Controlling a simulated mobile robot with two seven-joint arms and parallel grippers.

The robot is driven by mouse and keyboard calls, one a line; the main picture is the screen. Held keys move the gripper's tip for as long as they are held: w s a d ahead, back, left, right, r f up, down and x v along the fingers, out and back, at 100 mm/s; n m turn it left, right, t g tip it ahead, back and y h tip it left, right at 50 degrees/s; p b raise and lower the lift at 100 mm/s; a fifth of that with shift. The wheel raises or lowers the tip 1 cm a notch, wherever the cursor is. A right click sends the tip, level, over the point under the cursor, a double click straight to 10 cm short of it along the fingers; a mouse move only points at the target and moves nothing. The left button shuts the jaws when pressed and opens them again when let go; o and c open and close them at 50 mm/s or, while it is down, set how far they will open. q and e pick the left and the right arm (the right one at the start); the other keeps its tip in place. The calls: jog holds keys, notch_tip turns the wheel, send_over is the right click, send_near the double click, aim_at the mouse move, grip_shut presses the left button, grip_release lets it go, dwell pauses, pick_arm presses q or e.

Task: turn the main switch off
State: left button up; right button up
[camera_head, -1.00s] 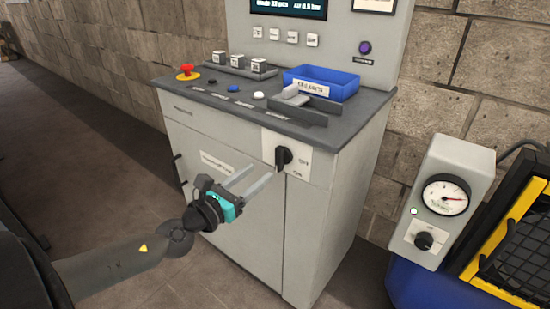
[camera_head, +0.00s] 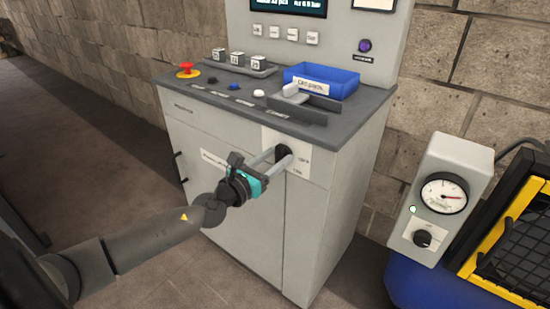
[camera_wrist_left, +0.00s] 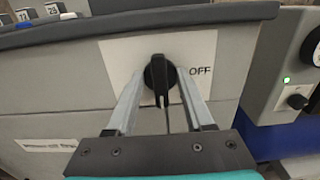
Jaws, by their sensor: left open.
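The main switch is a black rotary knob (camera_wrist_left: 158,78) on a white plate (camera_wrist_left: 115,55) on the cabinet front. In the left wrist view its handle points down, and the word OFF stands to its right. In the head view the knob (camera_head: 283,153) is partly hidden by my fingers. My left gripper (camera_head: 272,160) is open, with its two fingers reaching to the knob. In the left wrist view the fingers (camera_wrist_left: 162,95) lie on either side of the handle, with gaps visible between them and its lower part. My right gripper is not in view.
The cabinet top (camera_head: 190,83) carries a red emergency button (camera_head: 186,68), small buttons, numbered blocks and a blue bin (camera_head: 322,82). A grey gauge box (camera_head: 440,190) stands at the right beside a yellow-framed guard (camera_head: 500,225). The floor left of the cabinet is clear.

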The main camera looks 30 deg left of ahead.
pick_arm(q)
grip_shut()
dwell(0.4)
